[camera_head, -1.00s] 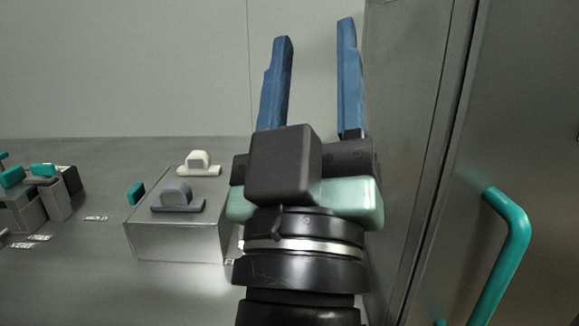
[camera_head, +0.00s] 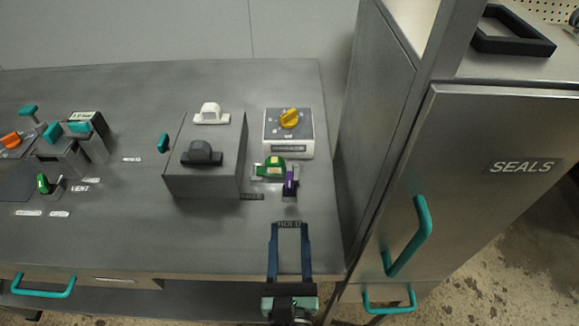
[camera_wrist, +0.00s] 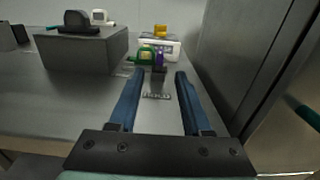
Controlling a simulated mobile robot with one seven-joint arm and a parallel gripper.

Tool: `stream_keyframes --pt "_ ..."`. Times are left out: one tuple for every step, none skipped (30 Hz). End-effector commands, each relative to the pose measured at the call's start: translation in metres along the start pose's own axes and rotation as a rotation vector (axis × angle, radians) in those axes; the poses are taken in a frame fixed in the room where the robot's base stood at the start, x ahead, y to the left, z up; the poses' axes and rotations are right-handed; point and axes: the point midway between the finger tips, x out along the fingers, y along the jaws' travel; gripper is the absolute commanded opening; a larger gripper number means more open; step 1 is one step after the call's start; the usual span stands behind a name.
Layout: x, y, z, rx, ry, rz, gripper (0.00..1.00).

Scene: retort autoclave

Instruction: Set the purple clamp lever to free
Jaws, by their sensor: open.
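The purple clamp lever (camera_head: 289,181) stands upright on a small dark base near the right end of the bench, just right of a green part (camera_head: 271,167). In the wrist view the purple lever (camera_wrist: 159,60) shows ahead, between my fingers' lines. A label reading HOLD (camera_head: 289,224) lies on the bench in front of it. My gripper (camera_head: 289,228) is open and empty, its two blue fingers pointing toward the lever from the bench's front edge. The fingers are apart from the lever, short of it.
A box with a yellow knob (camera_head: 290,119) stands behind the lever. A tall steel cabinet (camera_head: 480,180) with teal handles stands close on the right. The front bench middle is clear.

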Motion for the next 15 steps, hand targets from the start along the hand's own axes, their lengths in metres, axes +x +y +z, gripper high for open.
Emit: stream_keyframes --pt "0.004 0.000 0.001 -0.004 -0.001 0.001 0.49" --pt "0.006 0.000 0.001 -0.003 -0.002 0.001 0.49" --pt "0.011 0.000 0.002 -0.002 -0.003 0.001 0.49" --pt "0.015 0.000 0.002 -0.001 -0.004 0.001 0.49" --pt "0.019 0.000 0.003 -0.001 -0.004 0.002 0.49" --pt "0.025 0.001 0.004 0.000 -0.005 0.002 0.49" --pt "0.030 0.001 0.004 0.001 -0.005 0.001 0.49" --pt "0.036 0.000 0.003 0.002 -0.005 0.001 0.49" --pt "0.043 0.000 0.004 0.001 -0.005 0.001 0.49" --pt "0.048 0.000 0.004 0.001 -0.005 0.001 0.49" --pt "0.054 0.000 0.004 0.002 -0.005 0.000 0.49" --pt "0.061 0.000 0.004 0.003 -0.005 0.000 0.49" --pt "0.066 0.000 0.004 0.003 -0.005 0.000 0.49" --pt "0.072 0.000 0.004 0.003 -0.005 0.000 0.49" --pt "0.079 0.000 0.004 0.003 -0.006 0.000 0.49"
